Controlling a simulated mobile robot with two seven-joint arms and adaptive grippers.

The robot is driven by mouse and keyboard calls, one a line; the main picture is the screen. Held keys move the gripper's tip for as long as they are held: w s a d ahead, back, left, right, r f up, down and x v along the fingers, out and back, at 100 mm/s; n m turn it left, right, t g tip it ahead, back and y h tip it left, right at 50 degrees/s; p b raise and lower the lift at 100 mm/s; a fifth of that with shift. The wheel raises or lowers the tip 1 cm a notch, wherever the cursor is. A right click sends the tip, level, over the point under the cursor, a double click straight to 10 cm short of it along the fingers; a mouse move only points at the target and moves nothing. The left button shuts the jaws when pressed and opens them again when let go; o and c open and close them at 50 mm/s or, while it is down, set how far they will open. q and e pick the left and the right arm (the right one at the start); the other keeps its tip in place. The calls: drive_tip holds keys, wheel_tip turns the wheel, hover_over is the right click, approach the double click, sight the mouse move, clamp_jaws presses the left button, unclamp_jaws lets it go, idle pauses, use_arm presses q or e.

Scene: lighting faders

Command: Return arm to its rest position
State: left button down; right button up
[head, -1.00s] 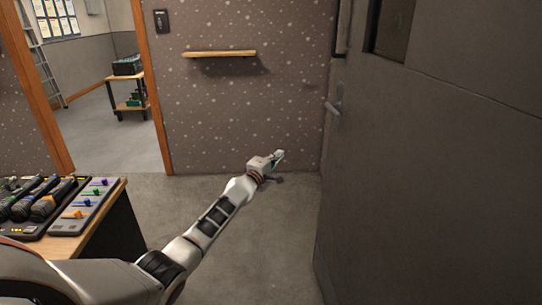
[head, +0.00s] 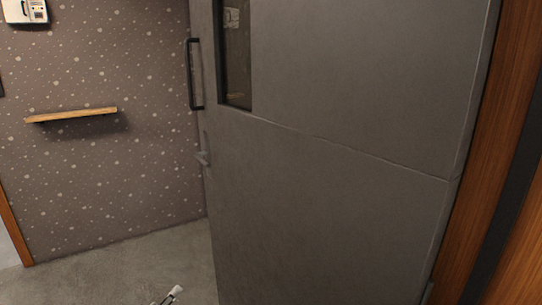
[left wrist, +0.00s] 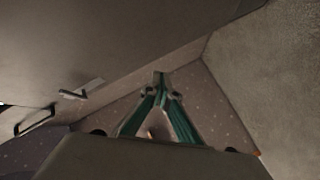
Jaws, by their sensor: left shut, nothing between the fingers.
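My left gripper (head: 173,294) shows only as a small pale tip at the bottom edge of the head view, over the grey floor. In the left wrist view my left gripper (left wrist: 160,82) has its two greenish fingers meeting at the tips, shut with nothing between them. It is apart from the door and its handle. The rest of the left arm is out of the head view. My right gripper is in neither view.
A large grey door (head: 340,200) with a lever handle (head: 203,158) and a black pull bar (head: 194,74) fills the right. A wooden shelf (head: 72,115) hangs on the speckled wall (head: 110,190). Bare floor (head: 130,262) lies below.

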use_arm(q)
drive_tip(key=s+d+f+m+g, duration=0.1)
drive_tip(key=s+d+f+m, duration=0.2)
drive_tip(key=s, duration=0.9)
drive_tip(key=s+d+f+m+g, duration=0.2)
drive_tip(key=s+d+f+m, duration=0.1)
drive_tip(key=s, duration=0.9)
drive_tip(key=s+d+f+m+g+p, duration=0.1)
drive_tip(key=s+d+f+m, duration=0.2)
drive_tip(key=s+m, duration=0.4)
drive_tip(key=s+d, duration=0.1)
drive_tip(key=s, duration=0.4)
drive_tip(key=shift+d+f+g, duration=0.15)
drive_tip(key=shift+d+g, duration=0.15)
drive_tip(key=shift+f, duration=0.1)
drive_tip(key=shift+s+a, duration=0.1)
